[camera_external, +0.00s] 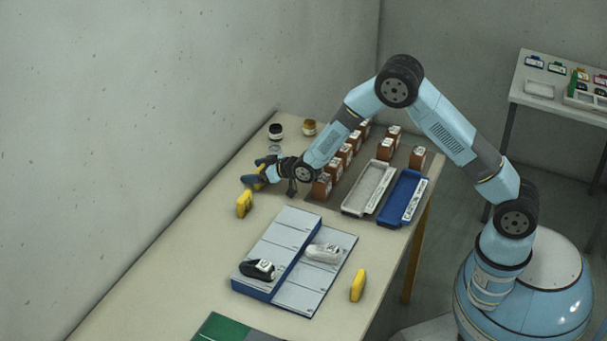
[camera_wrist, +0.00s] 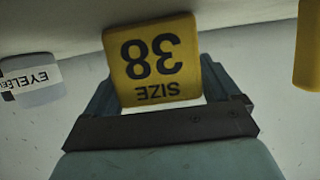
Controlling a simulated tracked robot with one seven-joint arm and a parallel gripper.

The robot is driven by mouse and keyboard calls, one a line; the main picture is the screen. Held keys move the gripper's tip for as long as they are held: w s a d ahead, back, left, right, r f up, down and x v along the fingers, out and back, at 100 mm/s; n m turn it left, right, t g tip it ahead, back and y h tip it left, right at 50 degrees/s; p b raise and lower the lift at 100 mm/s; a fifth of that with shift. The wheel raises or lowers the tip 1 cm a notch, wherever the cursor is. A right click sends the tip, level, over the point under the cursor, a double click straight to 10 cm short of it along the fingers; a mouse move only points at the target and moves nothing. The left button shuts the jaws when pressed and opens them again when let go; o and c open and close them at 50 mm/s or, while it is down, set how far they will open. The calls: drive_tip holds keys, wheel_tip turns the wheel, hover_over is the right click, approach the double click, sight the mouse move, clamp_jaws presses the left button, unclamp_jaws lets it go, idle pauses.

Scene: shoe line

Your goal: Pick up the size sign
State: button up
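A yellow size sign reading "SIZE 38" (camera_wrist: 153,62) is upside down in the wrist view, between my gripper's two fingers (camera_wrist: 160,82). The fingers lie along its left and right edges and appear to touch them. In the external view my gripper (camera_external: 258,174) is low over the table's far left part, with the yellow sign (camera_external: 260,177) partly hidden between its dark fingers. Whether the sign's base touches the table is not clear.
Another yellow block (camera_external: 244,204) stands just in front of my gripper, and one more (camera_external: 358,285) is beside the grey board (camera_external: 300,297) with two shoes. Jars (camera_external: 275,131) stand behind. Brown boxes (camera_external: 322,186) and two trays (camera_external: 402,198) are to the right.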

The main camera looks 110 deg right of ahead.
drive_tip(key=c, duration=0.8)
drive_tip(key=shift+o, duration=0.2)
